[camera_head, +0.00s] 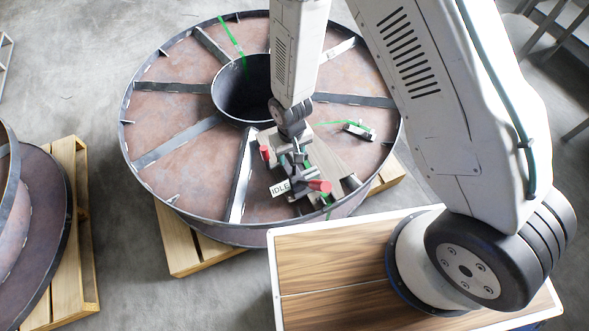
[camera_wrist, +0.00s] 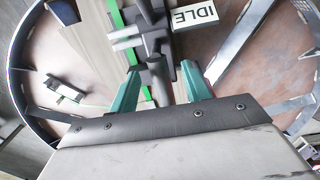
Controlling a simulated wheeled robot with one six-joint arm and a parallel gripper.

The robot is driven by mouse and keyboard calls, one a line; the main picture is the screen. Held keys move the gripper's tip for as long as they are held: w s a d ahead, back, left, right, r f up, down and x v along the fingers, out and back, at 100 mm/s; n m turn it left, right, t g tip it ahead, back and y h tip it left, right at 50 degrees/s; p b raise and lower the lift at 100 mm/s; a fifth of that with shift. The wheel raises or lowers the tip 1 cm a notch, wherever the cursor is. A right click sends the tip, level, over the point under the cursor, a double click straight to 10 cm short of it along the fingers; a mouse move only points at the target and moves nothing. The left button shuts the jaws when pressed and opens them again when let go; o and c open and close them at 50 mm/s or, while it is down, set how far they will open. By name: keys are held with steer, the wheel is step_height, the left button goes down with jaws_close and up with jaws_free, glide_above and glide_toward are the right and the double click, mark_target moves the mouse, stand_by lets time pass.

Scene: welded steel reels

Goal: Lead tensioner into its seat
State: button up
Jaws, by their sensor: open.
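A grey metal tool with red-ended handles (camera_head: 319,186) and a white "IDLE" label (camera_head: 279,188) stands on a grey-brown board (camera_head: 325,158) on the large steel reel; I take it for the tensioner. In the wrist view the label (camera_wrist: 194,16) is right of the tool's grey blocks (camera_wrist: 127,34). My gripper (camera_wrist: 160,70) points at the tool from above. Its two green fingers are apart, with a dark upright part of the tool (camera_wrist: 157,78) between them. I cannot tell whether they touch it. I cannot make out the seat; my wrist covers part of the tool in the head view.
The spoked steel reel (camera_head: 180,99) lies on a wooden pallet (camera_head: 182,240). A small metal piece (camera_head: 359,130) with green strap lies right of the board. Another reel (camera_head: 35,215) is at left. Grey floor is free between the reels.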

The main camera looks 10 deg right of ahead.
mark_target(290, 169)
steer(key=f, duration=0.5)
steer(key=shift+w+f, duration=0.2)
steer(key=shift+w, duration=0.2)
jaws_close()
stand_by(1.0)
